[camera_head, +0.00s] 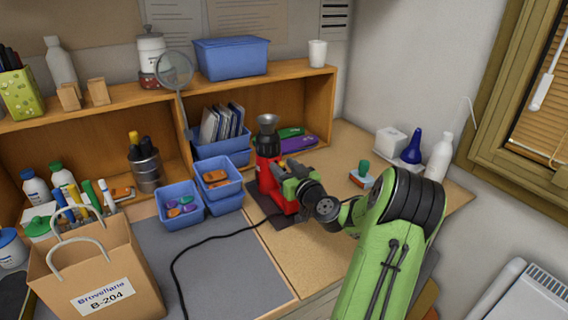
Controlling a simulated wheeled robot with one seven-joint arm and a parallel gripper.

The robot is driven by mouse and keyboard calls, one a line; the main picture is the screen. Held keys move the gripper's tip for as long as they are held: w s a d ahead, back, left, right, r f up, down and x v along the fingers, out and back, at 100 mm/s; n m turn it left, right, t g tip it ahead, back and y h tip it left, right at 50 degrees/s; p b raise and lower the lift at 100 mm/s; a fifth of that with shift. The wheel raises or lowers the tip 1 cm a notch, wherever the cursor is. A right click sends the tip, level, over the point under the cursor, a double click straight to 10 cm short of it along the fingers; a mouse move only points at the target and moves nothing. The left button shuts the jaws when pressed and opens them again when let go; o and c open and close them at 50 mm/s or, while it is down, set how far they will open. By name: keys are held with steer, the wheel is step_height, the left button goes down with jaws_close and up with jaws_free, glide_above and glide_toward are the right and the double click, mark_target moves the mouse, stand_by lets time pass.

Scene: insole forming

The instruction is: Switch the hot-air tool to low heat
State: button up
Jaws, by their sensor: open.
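The hot-air tool (267,172) is red with a dark nozzle that points up and ends in a grey cup. It stands upright on a dark mat on the wooden desk, right of the blue bins. Its black cable runs left across the grey mat. My gripper (287,180) is at the right side of the red body, and my green arm reaches in from the lower right. The jaws are open, with the fingers close to the tool. I cannot tell whether they touch it. The heat switch is hidden or too small to make out.
Blue bins (172,216) stand left of the tool, and a wooden shelf (322,100) rises behind it. A paper bag (135,262) is at the front left. A green-handled stamp-like item (362,180) sits right of the gripper. The grey mat (235,270) is mostly clear.

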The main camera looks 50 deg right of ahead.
steer(key=shift+w, duration=0.2)
jaws_close()
steer(key=shift+s, duration=0.1)
steer(key=s+f+b, duration=0.1)
steer(key=b, duration=0.2)
steer(key=shift+a, duration=0.1)
steer(key=shift+s+a+r, duration=0.1)
steer(key=shift+s+r, duration=0.05)
jaws_free()
